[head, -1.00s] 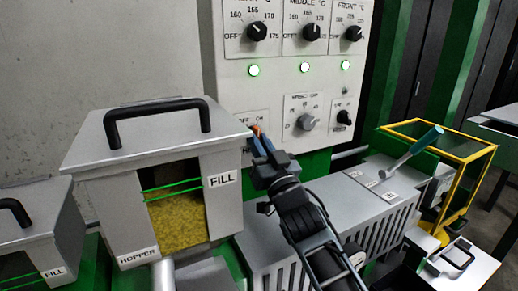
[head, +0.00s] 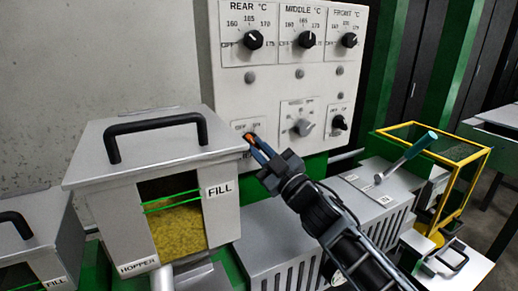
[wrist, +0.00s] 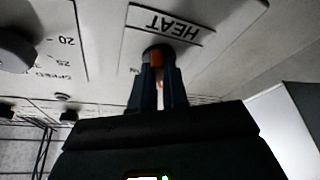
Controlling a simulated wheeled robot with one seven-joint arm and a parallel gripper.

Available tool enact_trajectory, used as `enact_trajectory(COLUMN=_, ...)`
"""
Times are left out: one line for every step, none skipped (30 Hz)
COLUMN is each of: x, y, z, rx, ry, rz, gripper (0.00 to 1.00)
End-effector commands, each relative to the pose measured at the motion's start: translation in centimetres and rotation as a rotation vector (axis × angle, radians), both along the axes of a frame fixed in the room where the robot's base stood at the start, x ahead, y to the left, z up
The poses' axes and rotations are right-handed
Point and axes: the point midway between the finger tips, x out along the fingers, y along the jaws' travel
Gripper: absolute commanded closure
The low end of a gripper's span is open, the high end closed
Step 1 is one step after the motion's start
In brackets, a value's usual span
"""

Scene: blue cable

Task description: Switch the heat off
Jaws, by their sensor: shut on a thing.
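The heat switch (wrist: 157,57) has a dark round knob with an orange part. It sits beside a label reading HEAT, upside down in the wrist view. My gripper (wrist: 160,75) is shut on the switch, with one finger on each side of it. In the head view, the switch (head: 248,136) shows as a small orange spot low on the left of the white control panel (head: 285,100). My gripper (head: 254,145) reaches up to it there, and the fingers partly hide it. The left lamp (head: 250,77), middle lamp (head: 299,73) and right lamp (head: 340,71) are grey and unlit.
The hopper (head: 170,160) with a black lid handle stands close left of my gripper. Three temperature knobs, including the rear one (head: 253,40), sit above. A grey knob (head: 303,127) is right of the switch. A lever with a teal grip (head: 420,147) stands farther right.

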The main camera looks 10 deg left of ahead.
Motion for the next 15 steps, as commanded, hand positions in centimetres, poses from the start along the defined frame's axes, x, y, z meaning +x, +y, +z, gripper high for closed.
enact_trajectory(x=0.00, y=0.01, z=0.05, rx=-0.005, ry=-0.004, rz=0.000, gripper=1.00)
enact_trajectory(x=-0.01, y=0.01, z=0.04, rx=-0.007, ry=-0.006, rz=0.000, gripper=1.00)
enact_trajectory(x=-0.01, y=0.01, z=0.04, rx=-0.008, ry=-0.007, rz=0.000, gripper=1.00)
enact_trajectory(x=-0.01, y=0.02, z=0.04, rx=-0.009, ry=-0.007, rz=0.000, gripper=1.00)
enact_trajectory(x=-0.01, y=0.01, z=0.04, rx=-0.010, ry=-0.008, rz=0.000, gripper=1.00)
enact_trajectory(x=-0.02, y=0.02, z=0.05, rx=-0.010, ry=-0.008, rz=0.001, gripper=1.00)
enact_trajectory(x=-0.01, y=0.03, z=0.05, rx=-0.010, ry=-0.008, rz=0.001, gripper=1.00)
enact_trajectory(x=-0.01, y=0.03, z=0.05, rx=-0.010, ry=-0.008, rz=0.001, gripper=1.00)
enact_trajectory(x=-0.01, y=0.03, z=0.05, rx=-0.010, ry=-0.008, rz=0.000, gripper=1.00)
enact_trajectory(x=-0.01, y=0.03, z=0.06, rx=-0.010, ry=-0.008, rz=0.000, gripper=1.00)
enact_trajectory(x=-0.01, y=0.03, z=0.06, rx=-0.010, ry=-0.008, rz=0.000, gripper=1.00)
enact_trajectory(x=-0.01, y=0.03, z=0.06, rx=-0.009, ry=-0.009, rz=0.000, gripper=1.00)
enact_trajectory(x=-0.01, y=0.04, z=0.07, rx=-0.009, ry=-0.009, rz=0.000, gripper=1.00)
enact_trajectory(x=-0.01, y=0.04, z=0.07, rx=-0.009, ry=-0.009, rz=0.000, gripper=0.84)
enact_trajectory(x=-0.01, y=0.04, z=0.07, rx=-0.009, ry=-0.009, rz=0.000, gripper=0.80)
